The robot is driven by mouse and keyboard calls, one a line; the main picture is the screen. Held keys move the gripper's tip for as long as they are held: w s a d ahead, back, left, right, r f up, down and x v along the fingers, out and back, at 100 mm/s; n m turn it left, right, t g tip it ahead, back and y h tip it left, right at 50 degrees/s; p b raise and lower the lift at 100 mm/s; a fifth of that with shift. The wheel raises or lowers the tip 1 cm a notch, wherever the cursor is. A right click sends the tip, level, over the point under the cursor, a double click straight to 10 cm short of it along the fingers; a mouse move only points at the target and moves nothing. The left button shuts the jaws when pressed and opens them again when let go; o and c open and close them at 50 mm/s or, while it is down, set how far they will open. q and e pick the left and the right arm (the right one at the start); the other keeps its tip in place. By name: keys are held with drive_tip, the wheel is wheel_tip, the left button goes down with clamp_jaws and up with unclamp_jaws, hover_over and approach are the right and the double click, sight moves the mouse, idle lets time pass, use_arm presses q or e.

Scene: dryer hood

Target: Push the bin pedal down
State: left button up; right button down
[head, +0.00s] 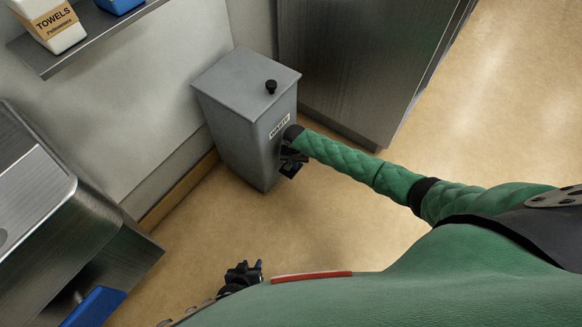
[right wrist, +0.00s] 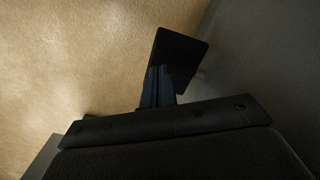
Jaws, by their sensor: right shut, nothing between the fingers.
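The grey bin (head: 233,110) stands on the floor with its lid closed, a black knob on top and a "WASTE" label on its front. The black pedal (head: 291,170) sticks out low at its front; in the right wrist view it is a dark flat plate (right wrist: 183,55). My right gripper (right wrist: 158,88) is shut and empty, with its fingertips at the pedal's near edge. They look close to or touching it; I cannot tell which. The arm partly hides the pedal and bin front. My left gripper (head: 243,272) is at the bottom of the head view, away from the bin; its jaws are unclear.
A steel cabinet (head: 350,70) stands close to the bin's right. A wall shelf (head: 95,38) with a towels box (head: 52,22) is at upper left. A steel unit (head: 65,220) is at left. The tan floor (head: 200,235) in front of the bin is clear.

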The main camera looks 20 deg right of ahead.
drive_tip(key=shift+f, duration=0.95)
idle(0.7)
